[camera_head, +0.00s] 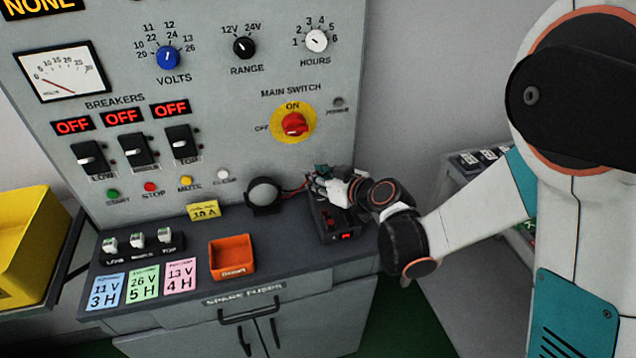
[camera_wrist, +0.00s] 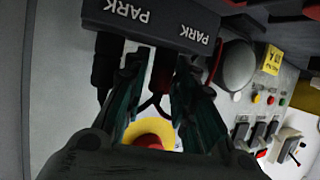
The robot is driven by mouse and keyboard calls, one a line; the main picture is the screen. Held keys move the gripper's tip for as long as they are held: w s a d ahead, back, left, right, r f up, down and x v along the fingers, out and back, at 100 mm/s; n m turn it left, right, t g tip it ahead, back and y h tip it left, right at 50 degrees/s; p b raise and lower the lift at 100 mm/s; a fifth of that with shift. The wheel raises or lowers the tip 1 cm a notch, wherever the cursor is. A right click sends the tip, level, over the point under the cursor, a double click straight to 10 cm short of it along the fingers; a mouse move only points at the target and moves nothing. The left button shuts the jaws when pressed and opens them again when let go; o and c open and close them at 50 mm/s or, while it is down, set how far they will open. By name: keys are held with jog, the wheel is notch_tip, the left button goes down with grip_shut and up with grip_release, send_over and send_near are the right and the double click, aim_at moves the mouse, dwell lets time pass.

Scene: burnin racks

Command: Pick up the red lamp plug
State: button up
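The park block (camera_head: 338,236) is a dark box at the right end of the bench, with red marks on top. My gripper (camera_head: 326,180) is just above and behind the block. Its fingers (camera_wrist: 158,80) stand apart on both sides of the second plug; contact is not clear.
A round lamp (camera_head: 264,193) with red and black wires stands left of my gripper. The panel's main switch (camera_head: 295,124) is above it. An orange tray (camera_head: 232,258), three coloured cards (camera_head: 140,284) and small fuses (camera_head: 137,238) sit farther left on the bench.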

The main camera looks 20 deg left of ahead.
grip_shut()
notch_tip(320, 180, up, 20)
jog(key=p, duration=0.7)
